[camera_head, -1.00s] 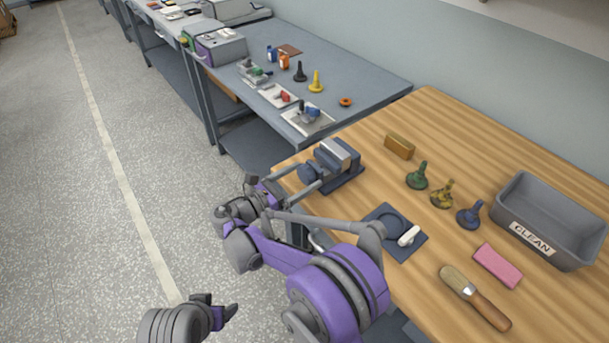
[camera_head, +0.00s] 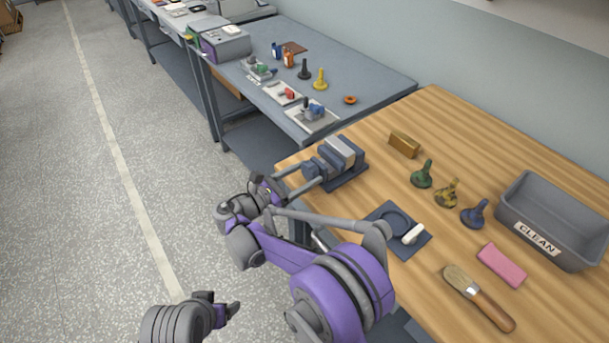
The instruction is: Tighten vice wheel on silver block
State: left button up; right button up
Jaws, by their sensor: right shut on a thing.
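The blue-grey vice (camera_head: 347,178) stands at the far left corner of the wooden bench. A silver block (camera_head: 341,150) sits between its jaws. The vice wheel (camera_head: 316,168) is on the side facing my arm and is partly covered by fingers. My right gripper (camera_head: 311,173) has its two long grey fingers on either side of the wheel and is shut on it. My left gripper (camera_head: 222,306) is low in the picture over the floor, away from the bench, with its fingers apart and empty.
On the wooden bench (camera_head: 450,130) are a brass block (camera_head: 404,145), green, mottled yellow and blue bobbin-shaped pieces, a dark pad (camera_head: 408,242), a pink block (camera_head: 501,265), a brush (camera_head: 480,300) and a grey "CLEAN" bin (camera_head: 553,225). A grey bench (camera_head: 370,85) adjoins behind.

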jog(key=m+b, duration=0.1)
jog(key=m, duration=0.1)
jog(key=shift+m, duration=0.4)
jog(key=shift+m+b, duration=0.35)
jog(key=shift+m, duration=1.15)
jog(key=o, duration=1.3)
jog(key=shift+w, duration=0.1)
jog(key=shift+o, duration=0.2)
jog(key=b+v, duration=0.1)
jog(key=v, duration=1)
jog(key=shift+d, duration=0.1)
